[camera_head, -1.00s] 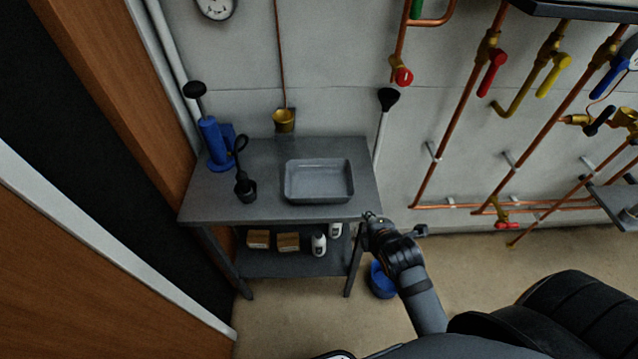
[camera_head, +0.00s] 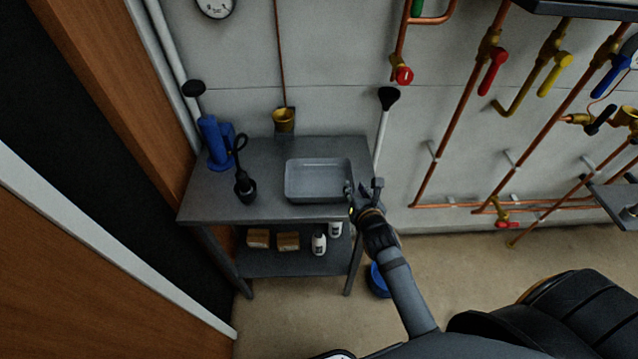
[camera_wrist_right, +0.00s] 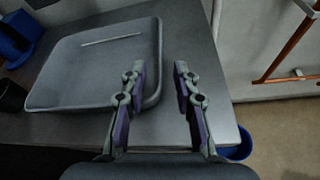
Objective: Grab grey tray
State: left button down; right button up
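The grey tray (camera_head: 318,181) lies flat on the right part of the grey table. It is rectangular with raised rims. My right gripper (camera_head: 364,186) is open at the tray's right end, over the table's right edge. In the right wrist view, the tray (camera_wrist_right: 95,65) fills the left side. The two fingers of my right gripper (camera_wrist_right: 157,72) point at the tabletop by the tray's right rim. The left finger overlaps that rim, and the right finger is outside it. I cannot tell whether they touch the tray. My left gripper is not in view.
The table (camera_head: 270,215) also carries a black tool (camera_head: 244,180) and a blue stand (camera_head: 216,143). A brass cup (camera_head: 284,120) is by the wall behind. A black-headed pole (camera_head: 385,120) leans at the right. A blue bucket (camera_head: 378,281) stands on the floor.

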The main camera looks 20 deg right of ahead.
aim_at(351, 178)
jog(key=x, duration=0.6)
jog(key=shift+f, duration=0.1)
jog(key=shift+s, duration=0.1)
grip_shut()
